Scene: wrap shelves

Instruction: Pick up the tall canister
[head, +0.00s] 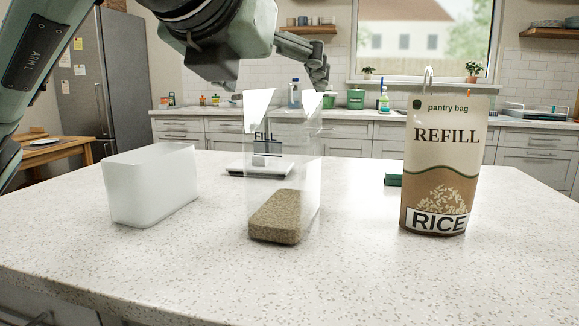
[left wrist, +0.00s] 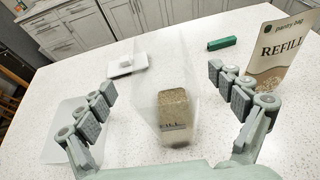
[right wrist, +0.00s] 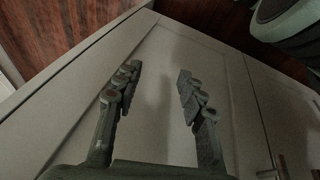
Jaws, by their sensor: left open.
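The tall canister (head: 283,165) is clear, with a layer of tan grain in its bottom and a FILL marking. It stands upright on the counter. In the left wrist view the canister (left wrist: 150,85) lies between the spread fingers, apart from both. My left gripper (head: 316,75) is open and empty, at about the height of the canister's top in the head view; its fingers (left wrist: 162,80) show well in the left wrist view. My right gripper (right wrist: 160,82) is open and empty in the right wrist view, over a pale cabinet front, away from the canister.
A white open bin (head: 150,190) stands left of the canister. A rice refill bag (head: 440,165) stands upright to the right. Behind are a flat scale-like device (head: 240,171) and a small green block (head: 393,179). The counter (head: 350,265) is clear in front.

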